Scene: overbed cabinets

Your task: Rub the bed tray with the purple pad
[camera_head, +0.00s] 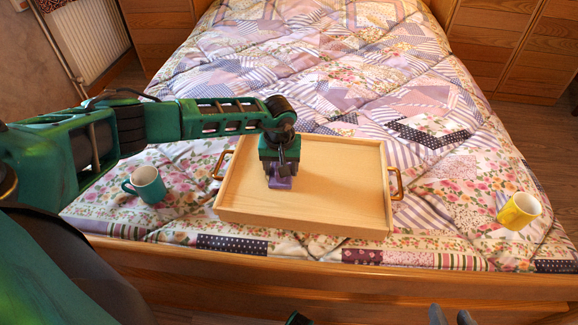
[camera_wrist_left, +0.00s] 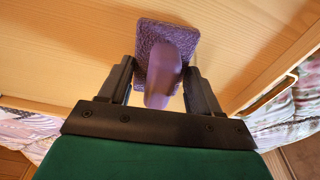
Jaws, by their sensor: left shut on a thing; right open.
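The wooden bed tray (camera_head: 335,185) lies on the quilt near the foot of the bed, with a brass handle at each end. My left gripper (camera_head: 281,176) points down over the left part of the tray, shut on the purple pad (camera_head: 280,183). In the left wrist view the pad (camera_wrist_left: 155,35) has a rough purple base and a smooth grip between the two fingers (camera_wrist_left: 160,85). The pad is at the tray floor; whether it touches is hard to tell. My right gripper (camera_head: 451,316) is open and empty at the bottom edge of the head view.
A teal mug (camera_head: 150,186) stands on the quilt left of the tray. A yellow mug (camera_head: 519,211) sits on the quilt at the right. The wooden footboard (camera_head: 330,276) runs across the front. The quilt (camera_head: 330,70) behind the tray is clear.

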